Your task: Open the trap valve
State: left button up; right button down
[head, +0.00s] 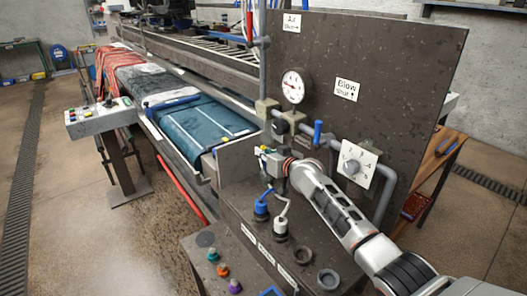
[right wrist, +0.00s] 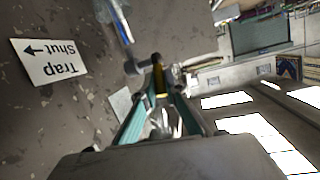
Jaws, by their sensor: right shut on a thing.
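My right gripper (head: 266,157) reaches in from the right, in front of the dark panel, low among the pipes. In the right wrist view its two fingers (right wrist: 160,98) are closed around a yellow handle (right wrist: 158,77), which I take for the trap valve's lever. A dark fitting and pipe (right wrist: 140,66) lie just beyond it. A white "Trap Shut" sign (right wrist: 48,62) with an arrow is on the panel and appears upside down in the wrist view. In the head view the gripper largely hides the valve. My left gripper is not in view.
A blue lever (head: 317,131), a round gauge (head: 294,86), a "Blow Shut" sign (head: 346,91) and a dial plate (head: 357,164) are near the arm. Below stands a console with coloured buttons (head: 222,270) and hose couplings (head: 280,228). Rugs (head: 200,125) lie on the conveyor.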

jog(key=c, duration=2.1)
grip_release()
jog(key=shift+r, duration=0.15)
jog(key=shift+v, duration=3.7)
